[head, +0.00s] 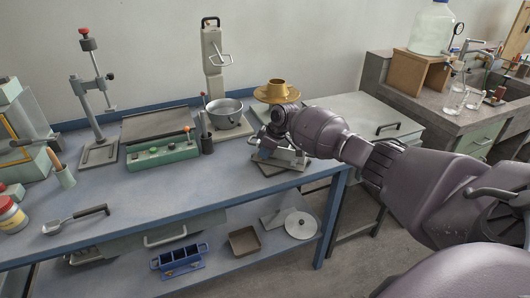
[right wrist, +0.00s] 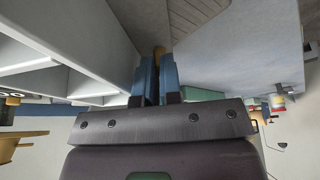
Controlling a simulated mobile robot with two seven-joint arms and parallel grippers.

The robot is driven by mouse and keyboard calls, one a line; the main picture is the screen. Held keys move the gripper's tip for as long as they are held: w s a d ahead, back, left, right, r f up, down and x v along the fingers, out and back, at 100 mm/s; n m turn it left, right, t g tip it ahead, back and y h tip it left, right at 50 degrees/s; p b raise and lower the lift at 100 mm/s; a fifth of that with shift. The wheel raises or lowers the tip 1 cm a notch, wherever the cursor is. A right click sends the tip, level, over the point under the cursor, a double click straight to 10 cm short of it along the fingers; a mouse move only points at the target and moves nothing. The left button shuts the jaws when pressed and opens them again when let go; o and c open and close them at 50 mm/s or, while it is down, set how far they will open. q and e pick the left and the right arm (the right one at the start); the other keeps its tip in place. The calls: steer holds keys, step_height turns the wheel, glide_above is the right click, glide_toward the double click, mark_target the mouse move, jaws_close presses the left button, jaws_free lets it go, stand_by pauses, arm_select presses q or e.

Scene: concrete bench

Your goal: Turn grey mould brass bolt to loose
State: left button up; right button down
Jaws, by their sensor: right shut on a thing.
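My right gripper (head: 262,150) is at the mould's front left side. In the right wrist view its blue fingers (right wrist: 158,75) are closed on a small brass bolt (right wrist: 159,51), of which only the end shows between them. Pale grey walls, seemingly the mould's, rise just left of the fingers. How far the bolt is turned cannot be seen. My left gripper is not in view.
A steel bowl (head: 225,112) on a stand and a green button box (head: 160,150) are left of the mould. A spoon-like scoop (head: 76,220) lies at the front left. The middle of the bench (head: 180,190) is clear.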

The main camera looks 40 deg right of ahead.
steer(key=c, duration=1.6)
jaws_free()
steer(key=shift+f, duration=0.1)
steer(key=shift+o, duration=0.2)
